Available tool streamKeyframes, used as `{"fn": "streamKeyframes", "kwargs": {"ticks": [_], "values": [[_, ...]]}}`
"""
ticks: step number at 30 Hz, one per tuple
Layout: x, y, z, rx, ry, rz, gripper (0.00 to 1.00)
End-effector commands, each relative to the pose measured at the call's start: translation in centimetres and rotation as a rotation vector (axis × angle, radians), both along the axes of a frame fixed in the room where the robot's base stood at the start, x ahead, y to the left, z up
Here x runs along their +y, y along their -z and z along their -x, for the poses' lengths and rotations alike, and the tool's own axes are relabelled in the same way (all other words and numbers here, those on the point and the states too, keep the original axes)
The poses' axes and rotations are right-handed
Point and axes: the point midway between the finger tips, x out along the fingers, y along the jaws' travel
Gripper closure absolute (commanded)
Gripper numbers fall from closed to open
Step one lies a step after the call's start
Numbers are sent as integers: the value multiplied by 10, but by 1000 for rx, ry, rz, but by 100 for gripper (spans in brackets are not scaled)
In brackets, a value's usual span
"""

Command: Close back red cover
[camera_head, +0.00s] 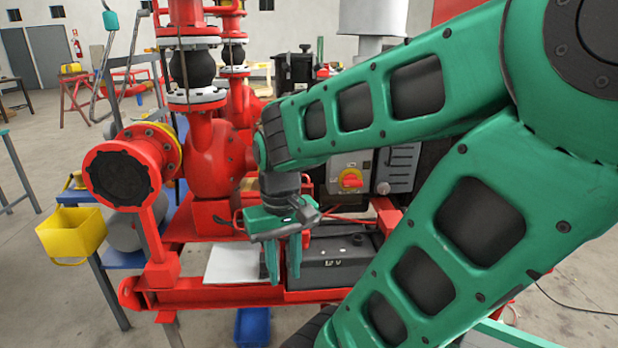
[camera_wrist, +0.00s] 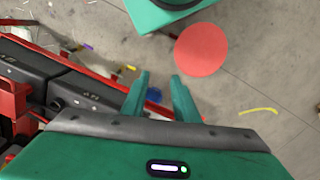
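My gripper (camera_head: 282,262) points down in front of the black battery marked 12 V (camera_head: 335,262). In the wrist view its two fingertips (camera_wrist: 160,76) stand apart with nothing between them. The battery (camera_wrist: 85,85) lies left of the fingers there, on the red skid frame. Red parts stand near the battery: one at its back right (camera_head: 388,215), and a red block at the left edge of the wrist view (camera_wrist: 14,100). I cannot tell for sure which is the back red cover, or whether it is open. My wrist hides part of the area behind the battery.
A red pump (camera_head: 212,150) with a round flange stands left of the gripper. A grey control box with a red switch (camera_head: 351,180) is behind the battery. A white plate (camera_head: 232,263) lies left of the fingers. A red disc (camera_wrist: 201,50) shows above bare floor.

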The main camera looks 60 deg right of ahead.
Motion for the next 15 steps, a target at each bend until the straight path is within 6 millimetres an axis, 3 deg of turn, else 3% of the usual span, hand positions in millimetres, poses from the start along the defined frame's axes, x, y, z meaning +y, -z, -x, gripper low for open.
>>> {"fn": "streamKeyframes", "kwargs": {"ticks": [2, 5, 8, 15], "values": [[-2, -5, 10, -10, -2, 1, 73], [-12, -7, 5, 6, -13, 8, 73], [-34, -9, -5, 45, -32, 22, 73], [-106, -10, -34, 190, -108, 76, 73]]}}
